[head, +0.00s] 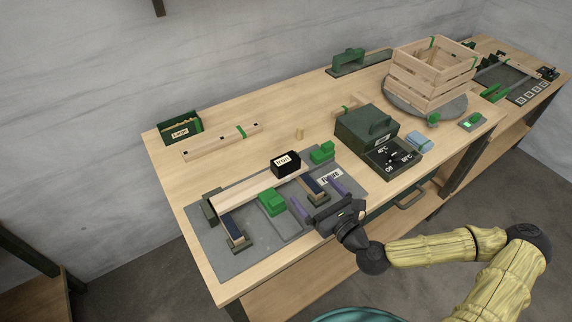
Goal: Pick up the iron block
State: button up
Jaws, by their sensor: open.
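The iron block (286,166) is a small black block with a white label reading "Iron". It appears to rest on or against the far end of a pale wooden slat (250,192) on the grey fixture plate (213,260). My gripper (321,188) is open, with its two purple fingers pointing away from me over the front right of the plate. It is to the right of and nearer than the iron block, apart from it. Nothing shows between the fingers except a dark-topped fixture block (314,190) beneath or behind them.
Green clamps (272,202) and (322,153) stand on the plate. A dark green box with a dial (367,130) stands right of the block. A wooden crate (433,75) sits on a round turntable farther back. A labelled green bin (181,128) is back left.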

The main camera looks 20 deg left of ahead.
jog(key=p, duration=0.2)
send_near(282, 155)
jog(key=x, duration=0.3)
jog(key=shift+w+a+r, duration=0.2)
jog(key=shift+a+r, duration=0.05)
jog(key=shift+a, duration=0.15)
jog(key=shift+w+a+f, duration=0.1)
jog(key=shift+w+a, duration=0.15)
jog(key=shift+a, duration=0.05)
jog(key=shift+p+x, duration=0.8)
jog(key=shift+x, duration=1.8)
jog(key=shift+w+f, duration=0.1)
jog(key=shift+f, duration=0.15)
jog(key=shift+d, duration=0.1)
jog(key=shift+c, duration=0.5)
